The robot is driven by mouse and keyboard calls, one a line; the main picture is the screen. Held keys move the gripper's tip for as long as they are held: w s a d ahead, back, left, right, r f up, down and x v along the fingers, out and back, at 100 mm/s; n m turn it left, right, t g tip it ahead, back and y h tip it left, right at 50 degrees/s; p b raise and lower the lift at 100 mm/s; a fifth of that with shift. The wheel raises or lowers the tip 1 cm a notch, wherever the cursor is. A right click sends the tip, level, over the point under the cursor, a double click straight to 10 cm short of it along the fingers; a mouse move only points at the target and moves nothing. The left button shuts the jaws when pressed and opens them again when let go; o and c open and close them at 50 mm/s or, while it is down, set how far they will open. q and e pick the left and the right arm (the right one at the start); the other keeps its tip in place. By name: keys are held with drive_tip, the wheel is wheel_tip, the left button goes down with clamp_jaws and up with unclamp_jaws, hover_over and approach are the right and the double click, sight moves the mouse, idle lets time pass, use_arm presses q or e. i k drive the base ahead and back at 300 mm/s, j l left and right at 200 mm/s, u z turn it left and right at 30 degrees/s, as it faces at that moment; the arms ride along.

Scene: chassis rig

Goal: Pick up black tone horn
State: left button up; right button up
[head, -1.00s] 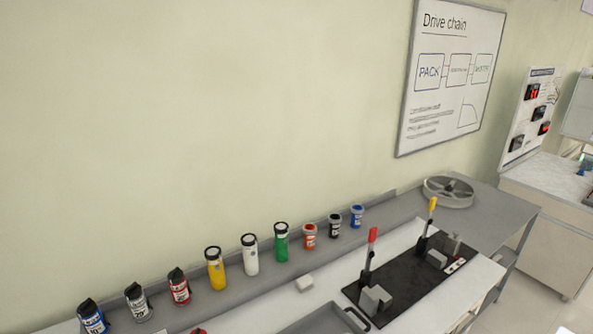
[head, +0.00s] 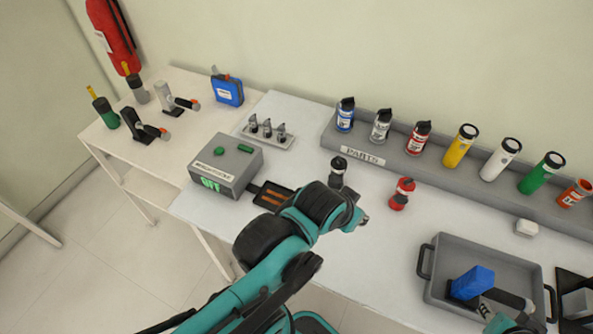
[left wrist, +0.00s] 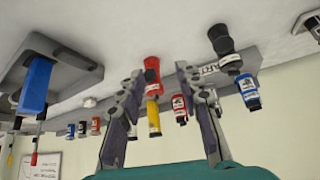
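A black horn (head: 337,172) with a light label band stands upright on the white bench, just right of the grey tester box. In the left wrist view a black horn (left wrist: 222,44) shows at upper right, beyond the fingers. My left gripper (head: 359,217) is over the bench near the black horn and the red horn (head: 402,194), its fingers mostly hidden by the arm. In the left wrist view the left gripper (left wrist: 160,72) is open and empty; the red horn (left wrist: 152,72) appears between its fingers, farther off.
The grey tester box (head: 226,165) has a black pad (head: 272,195) beside it. A grey rack (head: 365,160) behind holds several canisters and torches. A grey tray (head: 437,245) with a blue block (head: 473,283) lies right. The bench between red horn and tray is clear.

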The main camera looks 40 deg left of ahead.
sight(335, 180)
drive_tip(key=u, duration=1.1)
drive_tip(key=i+z, duration=0.45)
